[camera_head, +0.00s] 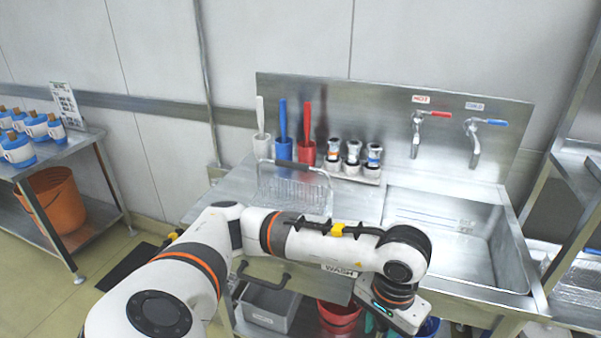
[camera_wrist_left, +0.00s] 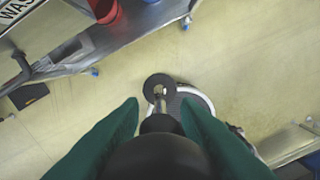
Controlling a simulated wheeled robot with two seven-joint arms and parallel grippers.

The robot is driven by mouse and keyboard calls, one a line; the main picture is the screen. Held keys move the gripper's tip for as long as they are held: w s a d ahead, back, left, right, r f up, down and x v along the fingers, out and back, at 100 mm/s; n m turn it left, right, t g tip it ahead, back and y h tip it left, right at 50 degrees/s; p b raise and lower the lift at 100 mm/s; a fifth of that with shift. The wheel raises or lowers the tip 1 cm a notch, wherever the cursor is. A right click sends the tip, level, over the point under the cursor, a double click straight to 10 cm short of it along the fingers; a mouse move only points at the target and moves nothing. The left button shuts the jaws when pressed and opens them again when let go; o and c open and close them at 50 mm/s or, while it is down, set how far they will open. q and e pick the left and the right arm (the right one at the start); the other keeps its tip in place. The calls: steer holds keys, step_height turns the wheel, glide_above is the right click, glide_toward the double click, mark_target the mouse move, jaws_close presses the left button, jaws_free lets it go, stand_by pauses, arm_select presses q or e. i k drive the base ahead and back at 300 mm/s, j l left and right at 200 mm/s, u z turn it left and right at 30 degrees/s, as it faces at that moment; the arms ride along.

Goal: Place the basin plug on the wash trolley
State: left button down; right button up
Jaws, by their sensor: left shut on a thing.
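My left gripper (camera_wrist_left: 160,103) is shut on the basin plug (camera_wrist_left: 155,155), a dark, rounded piece with a short metal stem and a black ring at the far end. The plug sits between its green fingers over the floor. In the head view, my left arm reaches across the front of the wash trolley (camera_head: 230,190), and its wrist points down at the front edge. The plug is hidden in that view. The trolley is a steel sink unit with a WASH label, a flat left top and a basin (camera_head: 440,240) at right. My right gripper is not in view.
A wire basket (camera_head: 295,195) stands on the trolley top, with white, blue and red holders (camera_head: 305,155) and several small bottles (camera_head: 352,160) behind it. Taps (camera_head: 416,135) hang over the basin. A grey bin (camera_head: 268,305) and red bucket (camera_head: 340,316) sit below.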

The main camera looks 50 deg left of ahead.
mark_target(243, 198)
steer(key=j+u, duration=0.1)
steer(key=u, duration=0.85)
steer(key=i+j+u, duration=0.1)
steer(key=u, duration=0.4)
